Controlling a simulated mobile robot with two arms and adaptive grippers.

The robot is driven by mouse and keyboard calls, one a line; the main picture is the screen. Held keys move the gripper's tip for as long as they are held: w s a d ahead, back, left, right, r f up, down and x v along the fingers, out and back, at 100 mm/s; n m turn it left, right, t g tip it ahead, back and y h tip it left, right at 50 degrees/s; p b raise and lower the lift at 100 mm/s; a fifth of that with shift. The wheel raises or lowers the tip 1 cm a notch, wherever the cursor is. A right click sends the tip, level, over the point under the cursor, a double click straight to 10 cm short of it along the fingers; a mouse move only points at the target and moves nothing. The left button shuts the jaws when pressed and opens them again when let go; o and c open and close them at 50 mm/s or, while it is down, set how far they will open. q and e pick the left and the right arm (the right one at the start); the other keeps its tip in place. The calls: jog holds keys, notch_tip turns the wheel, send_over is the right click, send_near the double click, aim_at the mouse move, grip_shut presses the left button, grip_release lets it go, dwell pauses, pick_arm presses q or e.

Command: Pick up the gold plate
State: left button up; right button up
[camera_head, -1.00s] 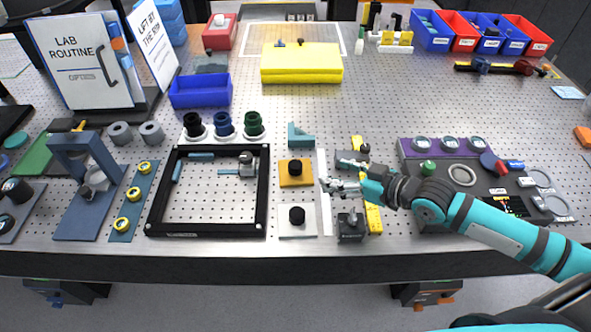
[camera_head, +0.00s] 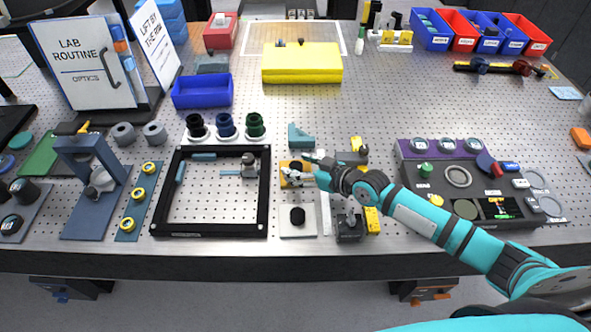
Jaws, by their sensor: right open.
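The gold plate (camera_head: 284,181) lies flat on the perforated bench, just right of the black square frame. A dark knob stands on it and is now mostly hidden by my right gripper (camera_head: 289,172). My right gripper is open and reaches in from the right, with its fingers over the plate around the knob area. I cannot tell whether the fingers touch the knob. The plate's right part is covered by the gripper. My left gripper is not in view.
A silver plate (camera_head: 297,222) with a black knob lies just in front of the gold plate. The black frame (camera_head: 263,200) is close on the left. A teal angle block (camera_head: 299,137) stands behind. A dark block (camera_head: 349,227) and an instrument console (camera_head: 470,175) are to the right.

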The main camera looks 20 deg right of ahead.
jog(key=shift+c, duration=0.3)
jog(key=shift+s+d, duration=0.1)
jog(key=shift+c, duration=1.1)
grip_shut()
jog(key=shift+r, duration=0.1)
